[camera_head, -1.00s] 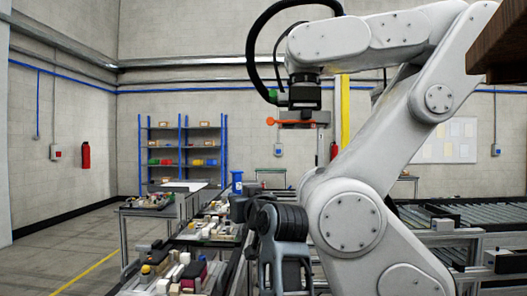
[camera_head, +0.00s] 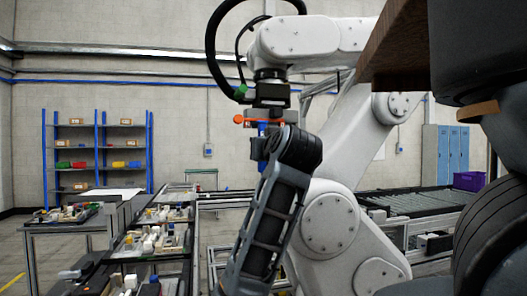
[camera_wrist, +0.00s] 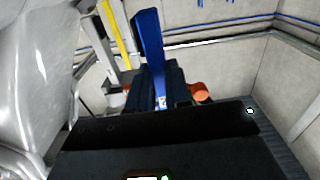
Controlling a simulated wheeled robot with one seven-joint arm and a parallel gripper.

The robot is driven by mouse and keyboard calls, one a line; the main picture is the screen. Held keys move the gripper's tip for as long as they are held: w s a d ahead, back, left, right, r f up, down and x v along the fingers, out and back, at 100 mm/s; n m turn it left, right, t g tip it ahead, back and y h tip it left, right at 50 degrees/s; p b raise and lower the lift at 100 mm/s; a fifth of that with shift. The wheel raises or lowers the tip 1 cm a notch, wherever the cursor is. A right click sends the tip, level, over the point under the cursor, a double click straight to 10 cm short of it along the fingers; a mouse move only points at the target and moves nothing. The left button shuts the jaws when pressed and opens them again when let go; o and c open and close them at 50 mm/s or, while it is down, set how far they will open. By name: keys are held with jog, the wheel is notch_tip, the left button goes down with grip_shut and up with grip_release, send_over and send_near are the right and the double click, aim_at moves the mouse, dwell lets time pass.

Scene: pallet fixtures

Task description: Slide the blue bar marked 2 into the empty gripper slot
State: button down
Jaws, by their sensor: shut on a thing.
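My gripper (camera_wrist: 160,95) is shut on a blue bar (camera_wrist: 150,45) in the wrist view. The bar rises from between the dark fingers, tilted slightly left, with a small pale mark low on it; the number is unreadable. In the head view a blue piece (camera_head: 262,149), apparently the bar, shows just below the black tool head (camera_head: 270,95) of a white robot arm (camera_head: 315,42). My dark arm hides most of my gripper there. An orange part (camera_head: 239,119) sits beside the tool head, and orange (camera_wrist: 198,92) shows behind my fingers. The empty slot cannot be made out.
The white robot arm stands close on the right of my arm and fills the left of the wrist view. Benches with small parts (camera_head: 165,222) are at left, a blue shelf rack (camera_head: 98,150) behind, a roller conveyor (camera_head: 420,200) at right.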

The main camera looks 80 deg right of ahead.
jog(key=shift+b+x, duration=0.5)
jog(key=shift+x, duration=2.25)
jog(key=shift+s+a+r, duration=0.1)
jog(key=shift+a, duration=0.05)
jog(key=shift+a, duration=0.15)
jog(key=shift+p, duration=0.5)
jog(key=shift+x, duration=1.1)
jog(key=shift+p+x, duration=0.5)
jog(key=shift+x, duration=0.3)
jog(key=shift+d, duration=0.25)
